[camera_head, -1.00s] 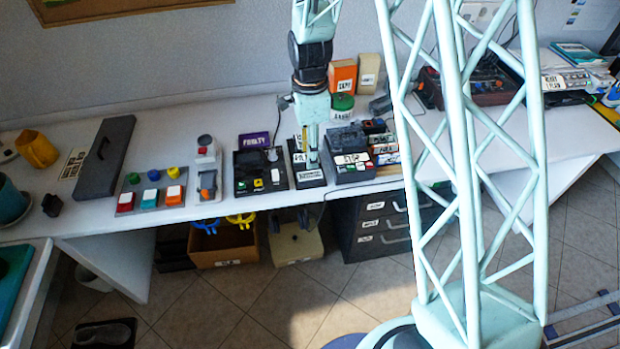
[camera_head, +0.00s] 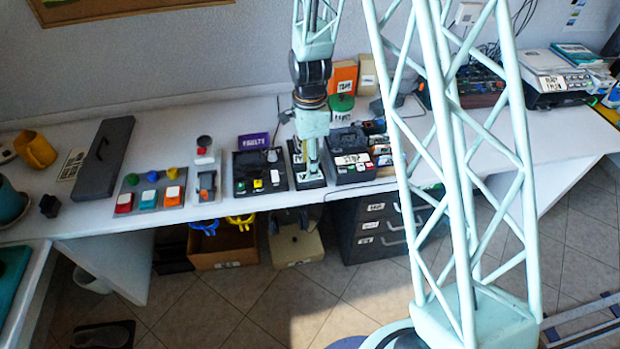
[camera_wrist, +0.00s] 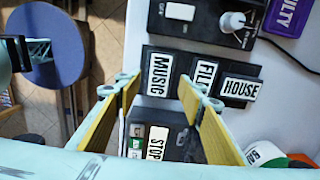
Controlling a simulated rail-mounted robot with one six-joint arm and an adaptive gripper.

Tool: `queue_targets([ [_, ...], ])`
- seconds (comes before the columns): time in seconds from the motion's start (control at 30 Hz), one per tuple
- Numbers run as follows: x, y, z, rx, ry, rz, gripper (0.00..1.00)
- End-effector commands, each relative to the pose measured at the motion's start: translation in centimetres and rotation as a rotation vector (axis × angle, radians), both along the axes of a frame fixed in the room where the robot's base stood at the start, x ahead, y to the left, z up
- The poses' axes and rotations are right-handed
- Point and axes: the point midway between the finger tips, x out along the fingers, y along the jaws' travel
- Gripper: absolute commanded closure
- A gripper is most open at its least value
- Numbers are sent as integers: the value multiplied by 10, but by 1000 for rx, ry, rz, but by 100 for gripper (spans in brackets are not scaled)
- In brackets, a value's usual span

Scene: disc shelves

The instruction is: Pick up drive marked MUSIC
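The drive marked MUSIC (camera_wrist: 159,74) is a black piece with a white label. It stands in a row in a black holder, left of a drive marked FIL-something (camera_wrist: 204,76) and one marked HOUSE (camera_wrist: 241,89) in the wrist view. My gripper (camera_wrist: 163,88) is open, with yellow pads inside its fingers. Its fingertips appear on either side of the MUSIC drive's lower end, with nothing visibly held. I cannot tell whether they touch it. In the head view my gripper (camera_head: 311,172) is low over the holder and hides most of it.
A black box with a STOP label (camera_wrist: 158,140) lies close below the holder in the wrist view. A black panel with a white knob (camera_wrist: 232,20) and a purple FAULTY block (camera_wrist: 290,15) are above. A green-lidded container (camera_head: 341,104) stands behind on the white desk.

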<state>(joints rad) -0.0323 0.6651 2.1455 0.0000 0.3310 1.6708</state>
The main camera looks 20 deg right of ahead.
Motion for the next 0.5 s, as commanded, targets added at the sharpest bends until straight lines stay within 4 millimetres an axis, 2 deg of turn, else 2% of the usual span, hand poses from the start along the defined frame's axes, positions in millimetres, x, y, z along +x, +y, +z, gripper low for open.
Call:
queue_targets([
  [0.3,-2,0,-34,0,2,0,64],
  [0.5,-1,0,-45,0,0,0,64],
])
